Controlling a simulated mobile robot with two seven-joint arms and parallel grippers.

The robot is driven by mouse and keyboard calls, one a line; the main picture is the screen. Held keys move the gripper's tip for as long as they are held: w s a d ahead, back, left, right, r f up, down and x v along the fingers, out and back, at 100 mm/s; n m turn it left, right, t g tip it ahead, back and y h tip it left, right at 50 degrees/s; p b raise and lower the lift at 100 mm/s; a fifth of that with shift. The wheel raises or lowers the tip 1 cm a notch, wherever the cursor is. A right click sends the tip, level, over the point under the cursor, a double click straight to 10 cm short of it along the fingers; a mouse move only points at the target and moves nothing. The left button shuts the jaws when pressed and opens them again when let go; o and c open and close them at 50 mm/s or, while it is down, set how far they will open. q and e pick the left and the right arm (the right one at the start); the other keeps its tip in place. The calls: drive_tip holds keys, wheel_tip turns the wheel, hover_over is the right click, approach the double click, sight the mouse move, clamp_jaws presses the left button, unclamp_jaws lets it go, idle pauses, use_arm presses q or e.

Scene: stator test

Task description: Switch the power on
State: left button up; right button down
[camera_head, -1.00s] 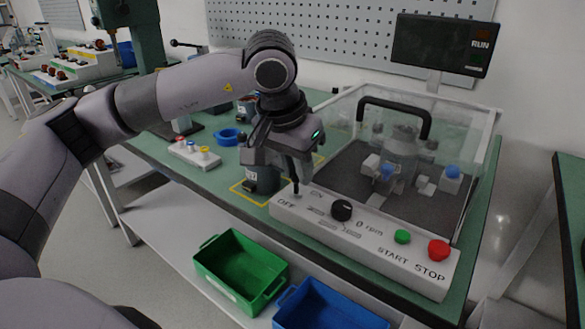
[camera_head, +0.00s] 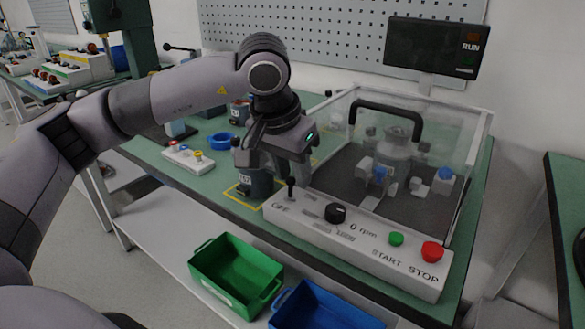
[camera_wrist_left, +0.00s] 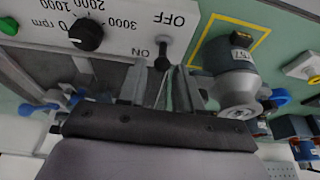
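The power switch (camera_head: 291,188) is a small black lever at the left end of the white control panel (camera_head: 350,250), by the OFF and ON lettering. The lever also shows in the left wrist view (camera_wrist_left: 162,60), just past my fingertips, with its tip on the ON side; its exact tilt is hard to judge. My left gripper (camera_head: 272,162) hangs beside and just behind the switch. Its two fingers (camera_wrist_left: 160,85) are apart in the wrist view, with nothing held between them. A gap shows between the fingers and the lever. My right gripper is not in view.
A black knob (camera_head: 336,213), green START button (camera_head: 396,239) and red STOP button (camera_head: 432,251) sit along the panel. A clear cover with a black handle (camera_head: 388,108) stands behind. A grey motor (camera_head: 262,183) stands close under my gripper. Green (camera_head: 236,272) and blue bins sit below.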

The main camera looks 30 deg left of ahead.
use_arm(q)
drive_tip(key=p+v, duration=0.3)
drive_tip(key=v, duration=0.3)
drive_tip(key=shift+f, duration=0.1)
idle(0.5)
